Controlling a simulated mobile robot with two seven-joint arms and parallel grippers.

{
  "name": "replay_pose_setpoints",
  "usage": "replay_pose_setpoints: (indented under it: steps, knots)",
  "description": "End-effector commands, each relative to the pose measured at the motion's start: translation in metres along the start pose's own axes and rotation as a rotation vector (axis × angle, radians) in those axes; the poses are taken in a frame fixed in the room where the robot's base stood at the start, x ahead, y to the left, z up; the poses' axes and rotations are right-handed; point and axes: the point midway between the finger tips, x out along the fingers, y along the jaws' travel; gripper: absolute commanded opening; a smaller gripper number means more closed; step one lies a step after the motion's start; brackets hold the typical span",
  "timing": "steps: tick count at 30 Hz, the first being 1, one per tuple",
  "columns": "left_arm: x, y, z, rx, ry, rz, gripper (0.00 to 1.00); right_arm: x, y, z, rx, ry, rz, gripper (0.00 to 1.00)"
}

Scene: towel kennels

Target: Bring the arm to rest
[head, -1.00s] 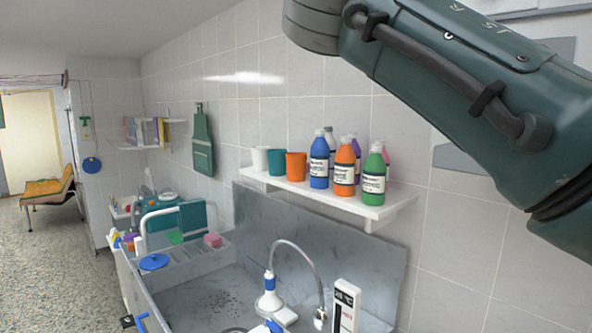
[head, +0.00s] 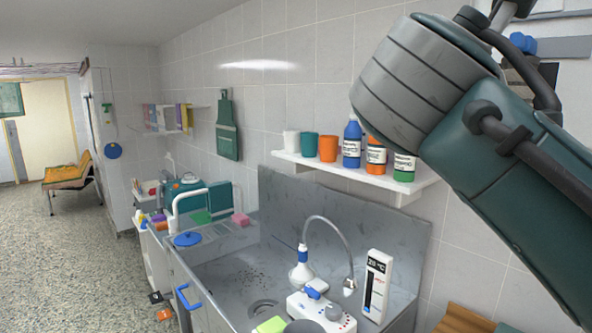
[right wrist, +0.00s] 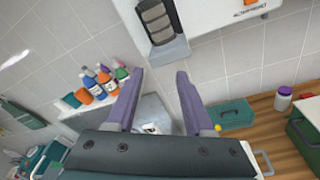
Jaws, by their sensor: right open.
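My right arm (head: 480,130) comes in from the right in the head view and is raised in front of the wall. Its gripper is out of the head view. In the right wrist view my right gripper (right wrist: 158,82) shows its two purple fingers spread apart with nothing between them. The fingers are in the air, with the tiled wall and part of the metal sink beyond them. My left gripper is not in any view.
A steel sink (head: 212,262) stands below a white wall shelf (head: 400,186) with cups and several bottles. A curved tap (head: 335,228) rises from the sink. A wooden counter (right wrist: 265,125) with a teal box (right wrist: 235,114) is at right. Floor at left (head: 70,260) is open.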

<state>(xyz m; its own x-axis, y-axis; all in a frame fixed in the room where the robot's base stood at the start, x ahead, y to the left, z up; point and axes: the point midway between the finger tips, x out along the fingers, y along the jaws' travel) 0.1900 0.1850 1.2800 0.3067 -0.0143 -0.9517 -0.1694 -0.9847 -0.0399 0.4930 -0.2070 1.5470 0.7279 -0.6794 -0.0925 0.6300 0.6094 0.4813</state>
Motion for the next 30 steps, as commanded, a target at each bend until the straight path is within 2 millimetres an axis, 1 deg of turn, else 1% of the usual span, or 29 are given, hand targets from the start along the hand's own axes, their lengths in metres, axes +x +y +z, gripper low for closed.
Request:
replay_pose_setpoints:
  steps: [1, 2, 3, 5, 6, 8, 9, 11, 12, 13, 15, 18, 21, 24, 25, 27, 30]
  knots:
    - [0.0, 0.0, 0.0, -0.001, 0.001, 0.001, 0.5, -0.001, -0.019, -0.019, 0.07, 0.066, -0.028, 0.53]
    - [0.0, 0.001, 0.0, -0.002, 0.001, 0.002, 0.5, -0.002, -0.031, -0.031, 0.125, 0.11, -0.048, 0.53]
    - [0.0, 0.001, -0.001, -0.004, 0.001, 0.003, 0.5, -0.005, -0.049, -0.049, 0.209, 0.175, -0.084, 0.53]
    - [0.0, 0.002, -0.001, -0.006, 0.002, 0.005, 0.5, -0.013, -0.082, -0.077, 0.358, 0.275, -0.161, 0.53]
    - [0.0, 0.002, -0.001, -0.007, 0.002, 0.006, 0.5, -0.022, -0.107, -0.096, 0.476, 0.345, -0.231, 0.53]
    - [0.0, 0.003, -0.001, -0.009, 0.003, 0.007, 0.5, -0.041, -0.145, -0.123, 0.662, 0.439, -0.358, 0.53]
    - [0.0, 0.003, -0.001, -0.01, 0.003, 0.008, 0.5, -0.056, -0.169, -0.137, 0.784, 0.488, -0.452, 0.53]
    - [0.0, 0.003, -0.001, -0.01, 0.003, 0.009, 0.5, -0.078, -0.2, -0.151, 0.944, 0.537, -0.588, 0.53]
    - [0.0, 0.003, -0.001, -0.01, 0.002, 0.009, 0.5, -0.093, -0.216, -0.158, 1.038, 0.557, -0.673, 0.53]
    - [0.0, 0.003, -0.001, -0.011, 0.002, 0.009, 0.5, -0.103, -0.227, -0.162, 1.101, 0.567, -0.734, 0.53]
    - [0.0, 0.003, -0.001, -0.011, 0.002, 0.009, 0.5, -0.126, -0.249, -0.167, 1.228, 0.577, -0.867, 0.53]
    - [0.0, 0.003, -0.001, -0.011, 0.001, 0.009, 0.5, -0.156, -0.273, -0.168, 1.376, 0.569, -1.04, 0.53]
    - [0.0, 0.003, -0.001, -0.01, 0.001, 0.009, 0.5, -0.184, -0.292, -0.165, 1.496, 0.542, -1.201, 0.53]
    - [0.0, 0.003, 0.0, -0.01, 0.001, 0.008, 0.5, -0.212, -0.306, -0.159, 1.597, 0.501, -1.357, 0.53]
    - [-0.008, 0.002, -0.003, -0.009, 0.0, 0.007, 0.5, -0.217, -0.303, -0.151, 1.616, 0.493, -1.382, 0.53]
    - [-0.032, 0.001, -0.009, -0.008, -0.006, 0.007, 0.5, -0.216, -0.288, -0.129, 1.614, 0.497, -1.369, 0.53]
    - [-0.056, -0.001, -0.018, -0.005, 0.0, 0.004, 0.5, -0.218, -0.276, -0.108, 1.612, 0.498, -1.368, 0.53]
